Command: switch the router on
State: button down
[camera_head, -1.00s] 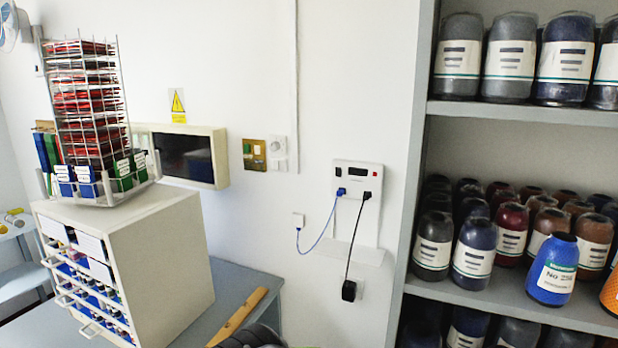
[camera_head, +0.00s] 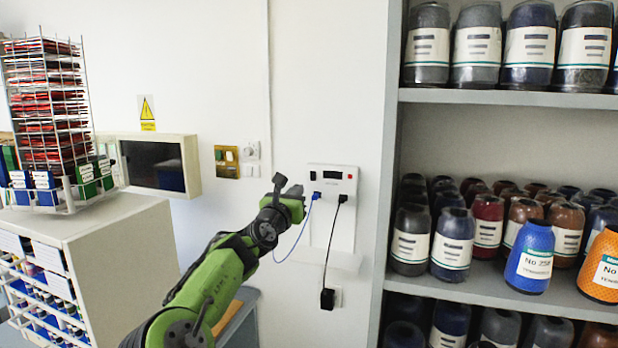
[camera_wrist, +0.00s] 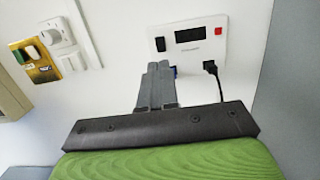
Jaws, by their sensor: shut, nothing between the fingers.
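The router (camera_head: 332,187) is a white box on the wall with a dark display, a black rocker (camera_head: 313,175) at left and a small red piece at right. In the wrist view its face (camera_wrist: 203,57) is ahead, with the black rocker (camera_wrist: 160,44) and the red piece (camera_wrist: 218,31). A blue plug and a black plug sit in its lower part. My gripper (camera_head: 280,181) is shut and empty, just left of the router in the head view. In the wrist view its fingertips (camera_wrist: 159,66) appear just below the rocker and partly hide the blue plug; contact cannot be told.
A blue cable (camera_head: 297,241) and a black cable (camera_head: 328,255) hang below the router. A brass switch plate (camera_head: 227,161) and a dial (camera_head: 251,151) are to its left. A drawer cabinet (camera_head: 110,225) stands at left.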

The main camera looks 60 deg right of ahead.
aim_at(312, 173)
jog(key=p+x, duration=0.4)
jog(key=x, duration=0.6)
jog(key=shift+w, duration=0.1)
